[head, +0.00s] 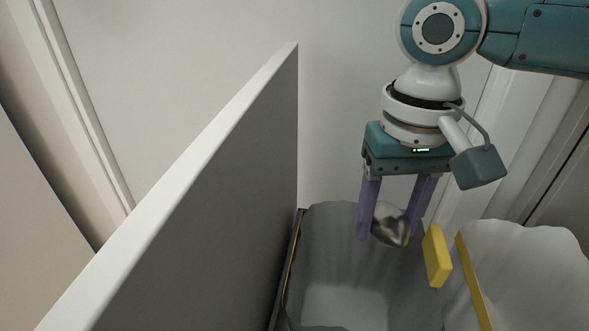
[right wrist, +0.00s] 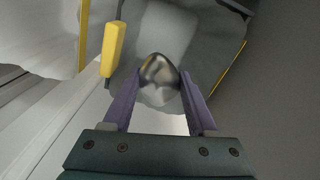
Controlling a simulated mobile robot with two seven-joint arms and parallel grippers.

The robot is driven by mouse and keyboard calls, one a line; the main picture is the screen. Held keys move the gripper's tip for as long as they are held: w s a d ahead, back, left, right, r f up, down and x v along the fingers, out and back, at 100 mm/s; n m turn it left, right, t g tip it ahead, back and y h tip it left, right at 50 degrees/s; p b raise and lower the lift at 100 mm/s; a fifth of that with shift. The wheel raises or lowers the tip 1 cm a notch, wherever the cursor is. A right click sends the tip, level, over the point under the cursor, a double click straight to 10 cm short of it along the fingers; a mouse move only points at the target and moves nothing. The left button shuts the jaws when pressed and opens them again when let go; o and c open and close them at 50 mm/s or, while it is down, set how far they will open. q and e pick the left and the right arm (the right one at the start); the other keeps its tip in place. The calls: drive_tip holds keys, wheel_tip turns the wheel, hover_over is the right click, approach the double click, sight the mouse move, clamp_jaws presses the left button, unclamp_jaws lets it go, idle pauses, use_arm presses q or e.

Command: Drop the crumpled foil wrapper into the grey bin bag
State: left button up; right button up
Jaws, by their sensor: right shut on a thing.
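The crumpled foil wrapper (head: 391,226) is a shiny silver lump held between the purple fingers of my right gripper (head: 393,222). It also shows in the right wrist view (right wrist: 159,72) between the fingertips (right wrist: 158,90). The grey bin bag (head: 340,250) lines an open bin at the bottom middle of the head view, and also shows in the right wrist view (right wrist: 206,50). The gripper points down with the wrapper over the bag's opening, near its back right side. The height above the bag's floor is hard to tell. My left gripper is not in view.
A white bag (head: 530,270) stands to the right of the grey one, with a yellow edge strip (head: 473,280) along its side. A yellow block (head: 436,256) stands between the bags, close to my right gripper. A tall grey panel (head: 225,200) rises left of the grey bag.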

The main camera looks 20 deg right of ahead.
drive_tip(key=o, duration=1.4)
drive_tip(key=shift+c, duration=0.2)
wheel_tip(320, 180, up, 9)
drive_tip(key=p, duration=0.4)
drive_tip(key=shift+r+p, duration=0.3)
drive_tip(key=shift+r, duration=0.2)
